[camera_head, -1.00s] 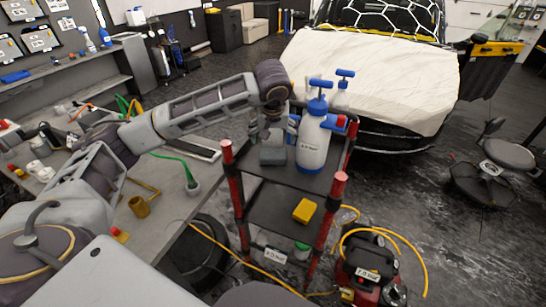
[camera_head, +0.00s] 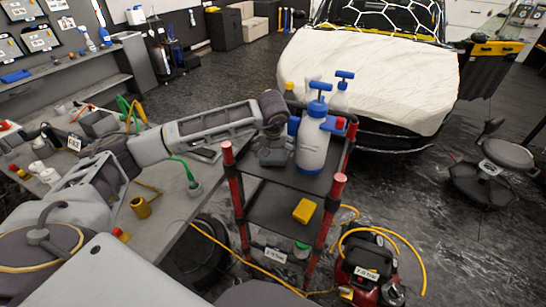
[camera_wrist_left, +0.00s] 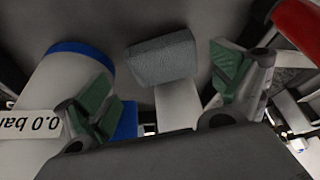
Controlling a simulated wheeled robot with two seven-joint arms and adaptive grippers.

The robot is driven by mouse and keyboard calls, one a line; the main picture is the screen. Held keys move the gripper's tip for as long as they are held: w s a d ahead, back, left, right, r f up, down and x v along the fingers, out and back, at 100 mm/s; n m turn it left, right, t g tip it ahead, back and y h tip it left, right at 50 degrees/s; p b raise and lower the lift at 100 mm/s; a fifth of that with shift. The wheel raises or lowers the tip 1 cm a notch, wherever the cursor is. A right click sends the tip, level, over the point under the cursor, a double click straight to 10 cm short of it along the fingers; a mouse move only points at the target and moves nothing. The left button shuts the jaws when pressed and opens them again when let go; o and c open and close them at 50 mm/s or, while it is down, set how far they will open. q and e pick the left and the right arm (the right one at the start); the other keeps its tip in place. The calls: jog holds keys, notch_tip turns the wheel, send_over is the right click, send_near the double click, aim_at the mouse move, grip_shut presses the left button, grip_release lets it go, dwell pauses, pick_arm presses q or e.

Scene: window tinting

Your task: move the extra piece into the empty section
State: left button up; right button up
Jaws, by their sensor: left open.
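A grey rough-faced block (camera_wrist_left: 162,60) lies on the dark top shelf of the cart (camera_head: 316,181). In the wrist view it shows ahead of and between the two green-padded fingers of my left gripper (camera_wrist_left: 165,98). The fingers are spread and apart from it. A white piece (camera_wrist_left: 177,105) shows just below the block; I cannot tell whether they are joined. In the head view my left gripper (camera_head: 272,157) is low over the shelf and hides most of the block. I cannot tell which thing is the extra piece or where an empty section is. My right gripper is not in view.
A white pressure sprayer (camera_head: 312,143) with a blue top stands close right of my left gripper, with other bottles behind. Red posts (camera_head: 338,190) edge the cart. A yellow block (camera_head: 304,211) lies on the shelf below. A workbench (camera_head: 160,225) is at left.

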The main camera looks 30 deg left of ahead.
aim_at(273, 157)
pick_arm(q)
jog(key=shift+f, duration=0.1)
dwell(0.3)
jog(key=shift+p+x, duration=0.4)
jog(key=shift+x, duration=0.4)
jog(key=shift+p+x, duration=0.5)
jog(key=shift+x, duration=1.3)
jog(key=c, duration=0.8)
jog(key=shift+a, duration=0.1)
